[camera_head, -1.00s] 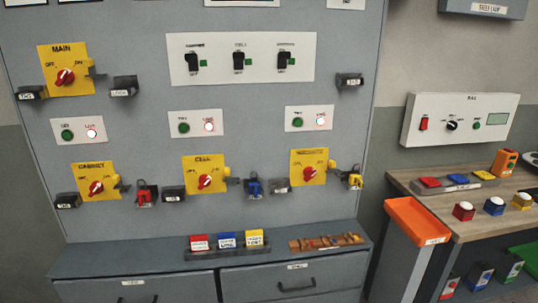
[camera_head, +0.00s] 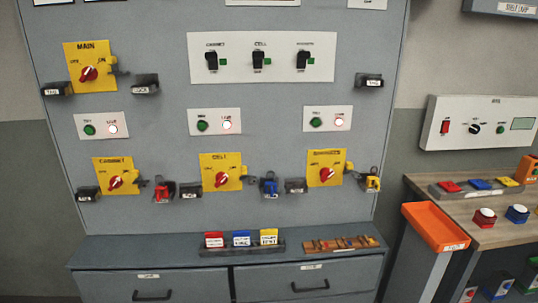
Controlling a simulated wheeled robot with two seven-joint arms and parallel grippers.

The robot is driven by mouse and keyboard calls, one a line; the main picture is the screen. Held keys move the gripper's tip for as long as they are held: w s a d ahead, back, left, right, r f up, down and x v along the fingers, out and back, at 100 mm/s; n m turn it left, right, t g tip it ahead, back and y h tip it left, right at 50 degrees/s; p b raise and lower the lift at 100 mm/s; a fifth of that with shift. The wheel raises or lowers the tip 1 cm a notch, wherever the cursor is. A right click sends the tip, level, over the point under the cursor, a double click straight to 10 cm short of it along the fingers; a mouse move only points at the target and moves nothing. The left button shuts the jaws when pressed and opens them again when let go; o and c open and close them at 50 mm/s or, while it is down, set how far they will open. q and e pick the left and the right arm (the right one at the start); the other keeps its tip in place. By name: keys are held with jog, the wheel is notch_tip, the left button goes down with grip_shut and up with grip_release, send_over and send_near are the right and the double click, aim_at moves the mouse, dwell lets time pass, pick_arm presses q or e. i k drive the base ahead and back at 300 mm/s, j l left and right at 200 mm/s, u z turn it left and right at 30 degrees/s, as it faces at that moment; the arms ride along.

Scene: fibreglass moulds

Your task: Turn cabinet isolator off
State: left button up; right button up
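The cabinet isolator (camera_head: 115,181) is a red rotary knob on a yellow plate, at the lower left of the grey panel (camera_head: 300,218). Its knob is tilted, with its upper end toward the right. The plate is labelled with OFF and ON marks, too small to read surely. A red padlock (camera_head: 163,190) hangs just right of it. Similar yellow isolators are the main (camera_head: 88,73) above, the cell (camera_head: 221,178) in the middle and a third (camera_head: 326,174) at right. Neither of my grippers shows in the head view.
A white plate with several black switches (camera_head: 262,58) and indicator plates sit above the isolators. A grey drawer cabinet (camera_head: 228,275) with a tray of coloured tags (camera_head: 241,240) juts out below. An orange tray (camera_head: 435,226) and a wooden bench (camera_head: 490,235) stand at right.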

aim_at(115, 182)
jog(key=i+j, duration=0.15)
jog(key=j, duration=0.3)
jog(key=i+j, duration=0.15)
jog(key=j, duration=0.3)
jog(key=i+j, duration=0.15)
jog(key=j, duration=0.25)
jog(key=i+j, duration=0.15)
jog(key=j, duration=0.3)
jog(key=i+j, duration=0.15)
jog(key=j, duration=0.3)
jog(key=i+j, duration=0.15)
jog(key=j, duration=0.3)
jog(key=i+j, duration=0.15)
jog(key=j, duration=0.3)
jog(key=i+j, duration=0.15)
jog(key=j, duration=0.3)
jog(key=i+z, duration=0.05)
